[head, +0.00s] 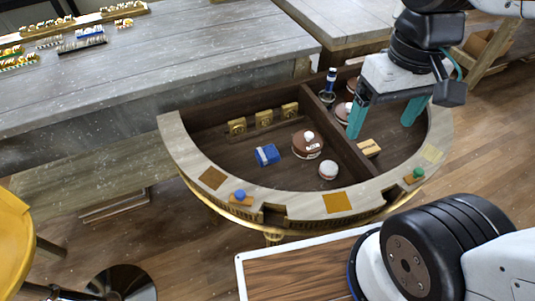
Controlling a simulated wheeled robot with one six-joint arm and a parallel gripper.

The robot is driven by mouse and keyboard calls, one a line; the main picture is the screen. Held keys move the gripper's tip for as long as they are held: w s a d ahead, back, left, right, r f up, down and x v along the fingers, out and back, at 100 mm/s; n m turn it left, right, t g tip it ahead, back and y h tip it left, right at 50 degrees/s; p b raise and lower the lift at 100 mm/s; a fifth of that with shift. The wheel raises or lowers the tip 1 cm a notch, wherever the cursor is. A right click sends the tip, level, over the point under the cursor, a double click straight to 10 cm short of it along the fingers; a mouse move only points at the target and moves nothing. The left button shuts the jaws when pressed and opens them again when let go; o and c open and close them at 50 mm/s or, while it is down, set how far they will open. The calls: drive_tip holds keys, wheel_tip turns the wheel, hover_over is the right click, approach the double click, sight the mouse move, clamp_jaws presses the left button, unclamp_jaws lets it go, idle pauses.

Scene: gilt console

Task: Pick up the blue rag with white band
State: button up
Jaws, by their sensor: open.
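The blue rag with white band (267,155) lies folded on the dark floor of the half-round console's left compartment. The console (338,204) has a pale rim and a gilt lower edge. My gripper (383,126) is open and empty, its two teal fingers pointing down over the right compartment. It is to the right of the rag, across the divider, and apart from it. One finger hides part of a round brown and white item behind it.
A brown tin with a white top (307,144) and a white ball-like item (328,170) stand right of the rag. Gold blocks (264,118) line the back. A wooden divider (345,143) splits the console. A small tan block (369,147) lies in the right compartment.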

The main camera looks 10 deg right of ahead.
drive_tip(key=w+a+f+n+g, duration=0.1)
drive_tip(key=w+a+f+g, duration=0.1)
drive_tip(key=w+a+f, duration=0.45)
drive_tip(key=t, duration=0.2)
hover_over(267, 152)
drive_tip(key=shift+n, duration=0.3)
drive_tip(key=f, duration=1.7)
drive_tip(key=shift+s+d, duration=0.1)
drive_tip(key=shift+s, duration=0.15)
drive_tip(key=shift+w+f, duration=0.1)
drive_tip(key=shift+f, duration=0.15)
wheel_tip(267, 152, down, 7)
drive_tip(key=shift+w+f, duration=0.1)
drive_tip(key=shift+w, duration=0.05)
drive_tip(key=c, duration=1.1)
